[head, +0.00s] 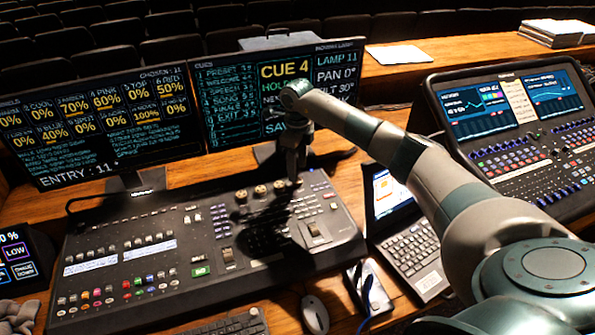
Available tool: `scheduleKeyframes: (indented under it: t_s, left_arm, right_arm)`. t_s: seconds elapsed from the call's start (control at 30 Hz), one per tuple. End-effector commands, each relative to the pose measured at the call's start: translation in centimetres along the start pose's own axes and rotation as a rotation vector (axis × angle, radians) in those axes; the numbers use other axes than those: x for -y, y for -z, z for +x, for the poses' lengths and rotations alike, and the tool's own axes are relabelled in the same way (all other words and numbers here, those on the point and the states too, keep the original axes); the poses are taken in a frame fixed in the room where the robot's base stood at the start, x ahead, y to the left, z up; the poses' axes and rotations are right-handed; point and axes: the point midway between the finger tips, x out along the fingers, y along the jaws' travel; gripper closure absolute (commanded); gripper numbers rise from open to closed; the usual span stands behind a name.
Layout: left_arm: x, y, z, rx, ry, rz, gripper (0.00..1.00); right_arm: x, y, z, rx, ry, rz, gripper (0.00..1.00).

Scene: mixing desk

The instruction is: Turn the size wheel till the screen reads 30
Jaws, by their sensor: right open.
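The lighting console (130,240) lies on the desk with a row of small wheels (260,191) along its upper right edge. Their labels are too small to read, so I cannot tell which is the size wheel. My right gripper (294,178) points down at the right end of this row, open; whether it touches a wheel is unclear. The cue screen (233,104) shows "CUE 4", "LAMP 11" and "PAN 0°". My right arm covers part of it, and I see no readable size value. My left gripper is not in view.
A second monitor (100,128) stands at left with percentages. A sound mixer (515,130) stands at far right. Papers (398,55) lie on the back ledge.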

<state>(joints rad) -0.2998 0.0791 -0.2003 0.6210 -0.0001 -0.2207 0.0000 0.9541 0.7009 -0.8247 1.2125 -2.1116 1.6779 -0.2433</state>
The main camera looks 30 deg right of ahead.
Motion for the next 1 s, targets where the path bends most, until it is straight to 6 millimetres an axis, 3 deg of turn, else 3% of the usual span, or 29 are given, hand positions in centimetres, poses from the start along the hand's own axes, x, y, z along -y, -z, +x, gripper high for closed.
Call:
scheduleKeyframes:
  t_s: [0.3,0.7,0.87,1.0]
  left_arm:
    - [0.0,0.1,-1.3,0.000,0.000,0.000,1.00]
    - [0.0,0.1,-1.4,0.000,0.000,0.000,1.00]
    - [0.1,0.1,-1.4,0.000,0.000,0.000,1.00]
    - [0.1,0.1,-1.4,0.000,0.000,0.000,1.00]
  right_arm:
    - [0.0,0.0,3.5,-0.001,-0.001,0.000,0.54]
    - [0.0,0.0,4.0,0.000,0.000,0.000,0.54]
    - [0.0,0.0,4.0,0.000,0.000,0.000,0.92]
    - [0.0,0.0,4.0,0.000,0.001,0.000,0.95]
